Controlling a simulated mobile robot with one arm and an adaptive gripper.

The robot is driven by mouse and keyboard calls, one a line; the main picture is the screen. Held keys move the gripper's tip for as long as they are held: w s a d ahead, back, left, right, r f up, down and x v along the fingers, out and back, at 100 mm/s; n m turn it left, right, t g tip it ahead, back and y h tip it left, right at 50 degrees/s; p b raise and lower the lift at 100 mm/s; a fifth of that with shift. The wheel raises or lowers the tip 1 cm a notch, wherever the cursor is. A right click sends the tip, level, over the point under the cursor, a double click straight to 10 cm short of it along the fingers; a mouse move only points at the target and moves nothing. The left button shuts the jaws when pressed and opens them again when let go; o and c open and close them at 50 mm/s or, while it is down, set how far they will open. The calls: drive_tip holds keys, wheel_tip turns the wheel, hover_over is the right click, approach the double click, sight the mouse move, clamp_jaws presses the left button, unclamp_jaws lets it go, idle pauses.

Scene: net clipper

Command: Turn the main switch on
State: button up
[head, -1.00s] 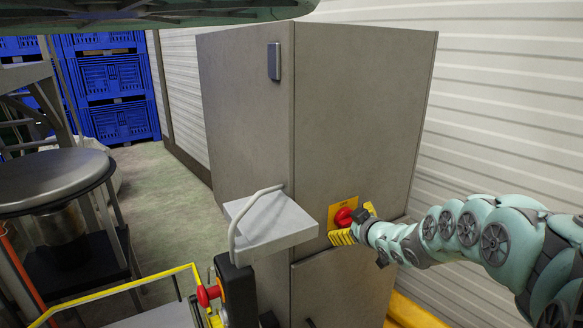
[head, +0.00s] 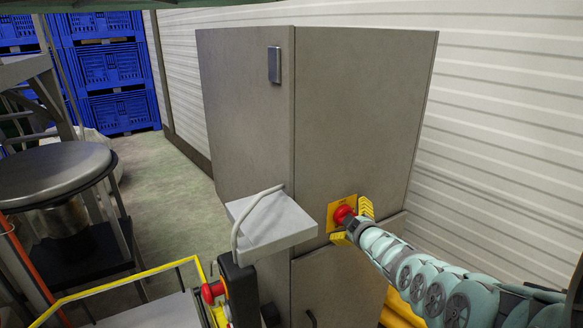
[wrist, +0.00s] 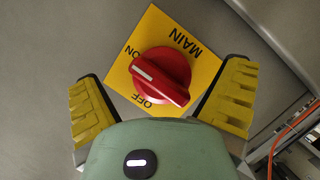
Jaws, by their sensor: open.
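The main switch is a red rotary knob (wrist: 160,75) on a yellow plate (wrist: 172,38) marked MAIN, ON and OFF. Its white mark is at the knob's left end in the wrist view, between the words ON and OFF. In the head view the red knob (head: 343,215) sits on the front of the grey cabinet (head: 355,110). My gripper (wrist: 162,88) is open, with one yellow ribbed finger on each side of the knob and a gap showing at both sides. In the head view my gripper (head: 353,224) is close at the plate and partly covers it.
A small grey shelf with a handle (head: 270,225) juts out left of the switch. A black post with a red button (head: 212,292) and yellow rails stand in front. A round metal stool-like top (head: 55,170) is at left. Blue crates (head: 105,70) stand behind.

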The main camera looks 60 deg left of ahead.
drive_tip(key=shift+s+a+f+n+t+b, duration=0.15)
drive_tip(key=shift+n+t+b, duration=0.1)
drive_tip(key=shift+n+b, duration=0.3)
drive_tip(key=shift+d+f+n+t+b, duration=0.1)
drive_tip(key=shift+n+t+b, duration=0.15)
drive_tip(key=shift+n+b, duration=0.25)
drive_tip(key=shift+a+n+y+b, duration=0.1)
drive_tip(key=shift+n+y+b, duration=0.4)
drive_tip(key=shift+b, duration=0.35)
drive_tip(key=shift+f+n+t+b, duration=0.15)
drive_tip(key=shift+n+t+b, duration=0.2)
drive_tip(key=shift+b, duration=0.25)
drive_tip(key=n+t+y+b, duration=0.1)
drive_tip(key=n+b, duration=0.2)
drive_tip(key=b, duration=0.3)
drive_tip(key=shift+n, duration=0.3)
drive_tip(key=p+v, duration=0.4)
drive_tip(key=v, duration=1.2)
drive_tip(key=d+r+m+t+y+p, duration=0.1)
drive_tip(key=d+r+m+y+p, duration=0.2)
drive_tip(key=r, duration=0.8)
drive_tip(key=s+d+r+m+t+y+p, duration=0.1)
drive_tip(key=d+r+m+y+p, duration=0.3)
drive_tip(key=d+r, duration=0.6)
drive_tip(key=shift+r+y+p, duration=0.8)
drive_tip(key=shift+r+p, duration=0.15)
drive_tip(key=shift+p, duration=0.45)
